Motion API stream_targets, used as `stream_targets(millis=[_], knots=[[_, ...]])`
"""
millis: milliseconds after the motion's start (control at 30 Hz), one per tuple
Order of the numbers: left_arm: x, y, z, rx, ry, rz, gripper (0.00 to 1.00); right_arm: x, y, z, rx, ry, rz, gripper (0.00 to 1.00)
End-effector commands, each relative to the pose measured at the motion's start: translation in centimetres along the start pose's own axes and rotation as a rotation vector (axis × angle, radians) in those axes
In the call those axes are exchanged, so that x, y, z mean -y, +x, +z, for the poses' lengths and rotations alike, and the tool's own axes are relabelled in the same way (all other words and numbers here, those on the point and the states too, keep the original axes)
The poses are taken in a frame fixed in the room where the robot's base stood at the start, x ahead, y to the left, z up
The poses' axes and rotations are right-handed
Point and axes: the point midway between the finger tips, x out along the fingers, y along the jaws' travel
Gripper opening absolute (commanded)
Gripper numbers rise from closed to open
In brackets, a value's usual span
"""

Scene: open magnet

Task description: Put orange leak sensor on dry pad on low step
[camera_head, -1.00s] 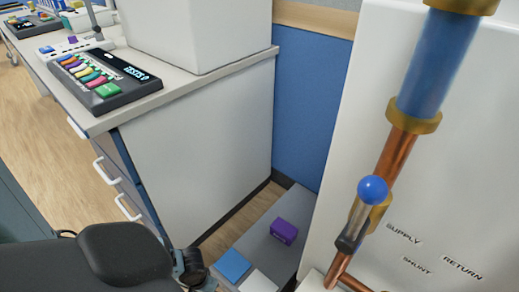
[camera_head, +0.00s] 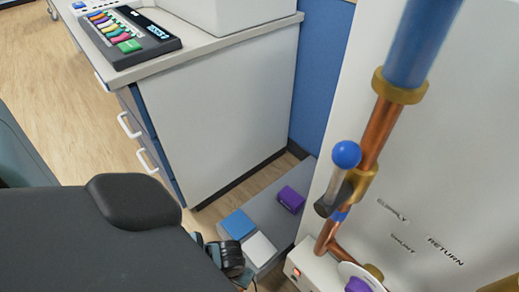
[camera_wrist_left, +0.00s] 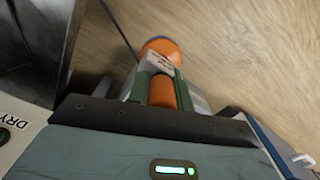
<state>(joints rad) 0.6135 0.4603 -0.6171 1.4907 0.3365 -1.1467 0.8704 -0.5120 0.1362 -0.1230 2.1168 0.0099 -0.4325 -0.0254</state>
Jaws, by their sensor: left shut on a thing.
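My left gripper (camera_wrist_left: 162,88) is shut on the orange leak sensor (camera_wrist_left: 162,50), which has a rounded orange end and a pale label. Wood floor shows behind it in the wrist view. In the head view, my dark left arm covers the lower left and mostly hides the gripper and sensor. The low grey step (camera_head: 262,206) bears a blue pad (camera_head: 237,224) and a white pad (camera_head: 259,248) side by side. No readable word shows on either pad, so I cannot tell which is dry. My right gripper is out of view.
A purple box (camera_head: 290,199) sits on the step. Copper piping (camera_head: 378,135) with a blue-knobbed valve (camera_head: 346,155) stands at right before a white panel. A white cabinet (camera_head: 235,110) is behind.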

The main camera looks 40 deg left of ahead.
Motion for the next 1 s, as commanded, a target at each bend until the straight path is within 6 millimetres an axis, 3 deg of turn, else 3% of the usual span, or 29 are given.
stream_targets(millis=[267, 367, 800, 1000], knots=[[-0.1, 0.0, -0.5, -0.002, 0.0, -0.001, 0.0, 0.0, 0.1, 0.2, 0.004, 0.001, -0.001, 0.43], [-0.1, 0.3, -2.0, -0.004, -0.001, -0.003, 0.0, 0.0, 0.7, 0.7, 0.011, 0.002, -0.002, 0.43], [-0.1, 1.5, -11.8, -0.003, -0.001, -0.002, 0.0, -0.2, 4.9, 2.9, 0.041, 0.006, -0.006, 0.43], [-0.1, 1.5, -14.3, 0.0, -0.001, -0.001, 0.0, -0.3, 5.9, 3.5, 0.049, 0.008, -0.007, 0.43]])
